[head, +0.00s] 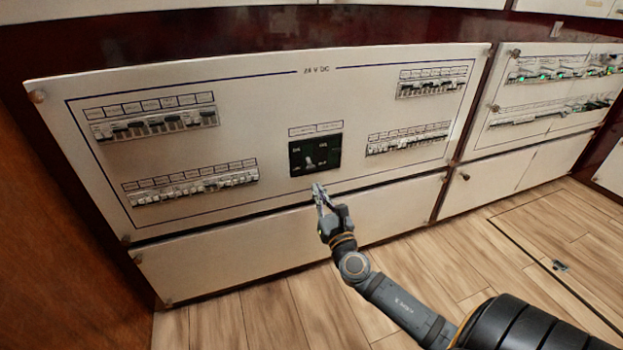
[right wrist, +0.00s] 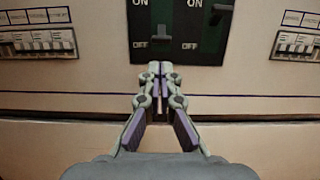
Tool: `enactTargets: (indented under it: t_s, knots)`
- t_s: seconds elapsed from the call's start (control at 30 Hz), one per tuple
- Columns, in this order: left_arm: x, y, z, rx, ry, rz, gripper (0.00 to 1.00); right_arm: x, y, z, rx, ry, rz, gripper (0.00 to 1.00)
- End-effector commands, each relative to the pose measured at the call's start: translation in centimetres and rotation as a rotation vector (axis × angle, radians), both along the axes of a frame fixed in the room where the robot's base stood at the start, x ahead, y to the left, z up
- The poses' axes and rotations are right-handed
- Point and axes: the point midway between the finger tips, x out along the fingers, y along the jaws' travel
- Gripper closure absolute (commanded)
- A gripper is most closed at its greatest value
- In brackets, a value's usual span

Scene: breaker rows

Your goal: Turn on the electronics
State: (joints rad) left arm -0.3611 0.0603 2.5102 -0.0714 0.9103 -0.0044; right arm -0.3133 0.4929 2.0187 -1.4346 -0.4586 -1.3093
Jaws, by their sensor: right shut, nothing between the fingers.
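A black switch block (head: 329,146) sits low in the middle of the cream panel marked 24 V DC (head: 262,110). My right gripper (head: 317,189) is shut and empty, just below the block. In the right wrist view its fingertips (right wrist: 160,68) point at the block's lower edge; contact cannot be told. My left gripper is not in view.
Breaker rows flank the block: upper left (head: 150,125), lower left (head: 192,187), upper right (head: 432,88) and lower right (head: 408,143). A second panel at the right (head: 540,95) has green-lit breakers. Closed cabinet fronts (head: 250,250) lie below. The wooden floor is mostly clear.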

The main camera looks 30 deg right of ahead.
Motion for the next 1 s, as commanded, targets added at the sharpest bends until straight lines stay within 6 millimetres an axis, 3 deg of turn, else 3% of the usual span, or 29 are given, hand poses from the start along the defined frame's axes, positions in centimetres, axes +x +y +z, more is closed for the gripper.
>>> enactTargets:
  t_s: [0.1, 0.33, 0.87, 1.0]
  knots:
    - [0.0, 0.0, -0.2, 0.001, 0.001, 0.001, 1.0, 2.3, -0.5, 0.6, 0.001, -0.003, -0.001, 1.0]
    - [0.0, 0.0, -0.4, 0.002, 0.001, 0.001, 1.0, 5.0, -1.2, 1.2, 0.003, -0.001, 0.0, 1.0]
    - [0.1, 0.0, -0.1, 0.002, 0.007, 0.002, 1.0, 5.5, -1.3, 1.4, 0.003, 0.002, 0.0, 1.0]
    - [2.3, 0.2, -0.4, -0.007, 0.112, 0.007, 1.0, 5.5, -1.2, 1.6, 0.006, 0.013, -0.002, 1.0]
